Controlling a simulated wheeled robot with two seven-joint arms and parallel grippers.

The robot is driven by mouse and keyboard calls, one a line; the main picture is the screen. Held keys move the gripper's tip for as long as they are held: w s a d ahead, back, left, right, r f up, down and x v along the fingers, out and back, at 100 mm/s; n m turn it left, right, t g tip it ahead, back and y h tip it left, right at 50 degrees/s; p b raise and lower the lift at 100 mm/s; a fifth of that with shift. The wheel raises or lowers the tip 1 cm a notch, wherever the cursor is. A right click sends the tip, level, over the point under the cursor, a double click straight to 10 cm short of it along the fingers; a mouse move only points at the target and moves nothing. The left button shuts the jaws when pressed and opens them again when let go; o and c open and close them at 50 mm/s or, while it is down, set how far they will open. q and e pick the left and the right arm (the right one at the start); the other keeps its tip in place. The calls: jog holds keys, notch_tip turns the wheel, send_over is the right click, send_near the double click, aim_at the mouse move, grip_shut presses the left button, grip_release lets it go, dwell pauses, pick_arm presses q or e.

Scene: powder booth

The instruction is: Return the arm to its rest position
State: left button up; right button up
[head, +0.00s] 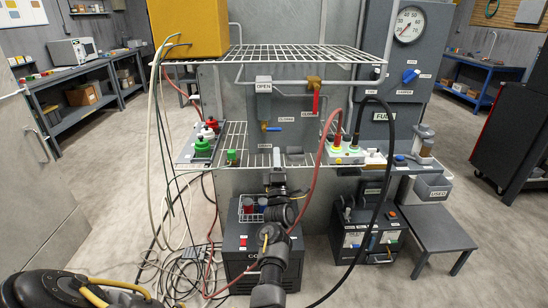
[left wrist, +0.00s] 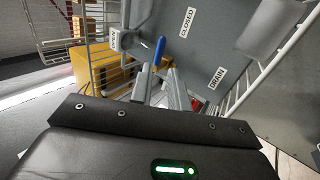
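My left gripper (head: 277,155) is in the middle of the head view, its arm rising from the bottom centre. In the left wrist view its two fingers (left wrist: 160,84) stand apart, with nothing seen held between them. A blue valve handle (head: 271,128) is just beyond the fingertips in the head view. The blue handle (left wrist: 159,49) also shows past the fingertips in the left wrist view, and looks apart from them. My right gripper is in neither view.
A wire shelf (head: 300,54) hangs above the gripper, and a lower wire shelf (head: 236,140) lies around its height. A red hose (head: 314,180) and black cable (head: 392,160) hang to its right. Pale cables (head: 152,130) hang left. A grey stool (head: 436,230) stands right.

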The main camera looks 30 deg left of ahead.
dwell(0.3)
